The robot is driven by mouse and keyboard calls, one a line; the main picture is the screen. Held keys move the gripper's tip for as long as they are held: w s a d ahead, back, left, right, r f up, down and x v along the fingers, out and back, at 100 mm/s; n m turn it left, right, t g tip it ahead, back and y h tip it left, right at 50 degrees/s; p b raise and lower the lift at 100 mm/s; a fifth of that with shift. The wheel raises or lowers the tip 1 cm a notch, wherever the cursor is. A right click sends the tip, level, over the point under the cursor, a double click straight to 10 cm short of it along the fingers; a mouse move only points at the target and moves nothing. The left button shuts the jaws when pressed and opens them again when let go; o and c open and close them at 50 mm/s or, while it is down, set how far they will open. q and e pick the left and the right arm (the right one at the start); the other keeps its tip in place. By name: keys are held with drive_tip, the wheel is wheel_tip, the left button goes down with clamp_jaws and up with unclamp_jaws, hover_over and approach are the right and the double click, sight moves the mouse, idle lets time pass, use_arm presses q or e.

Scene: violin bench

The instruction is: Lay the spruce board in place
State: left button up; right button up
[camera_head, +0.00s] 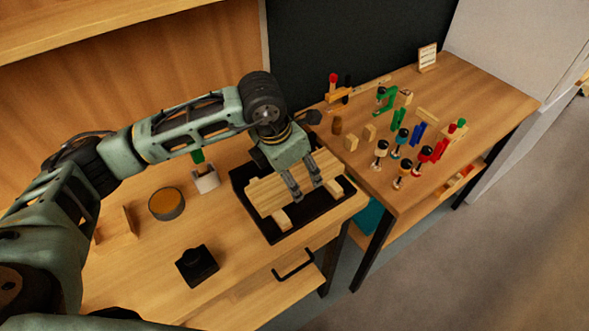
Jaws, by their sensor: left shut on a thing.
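The spruce board (268,196), a pale striped plank, is at the black tray (261,226) on the near bench. My left gripper (309,194) reaches down from above, its fingers shut on the board at its right part. Pale wooden blocks show beside the board, one at its near edge (282,220) and one at its right (334,188). I cannot tell whether the board rests on them or hangs just above. My right gripper is not in view.
A round dark tin (166,204), a black block-like object (197,265) and a pale holder with a green piece (205,180) stand left of the tray. Several coloured clamps (402,140) crowd the right bench. The near bench's front left is clear.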

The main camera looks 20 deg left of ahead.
sight(283, 184)
use_arm(q)
drive_tip(key=shift+f, duration=0.15)
drive_tip(key=o, duration=1.3)
drive_tip(key=shift+o, duration=0.2)
drive_tip(key=shift+r, duration=0.65)
drive_tip(key=b+v, duration=0.2)
drive_tip(key=v, duration=0.9)
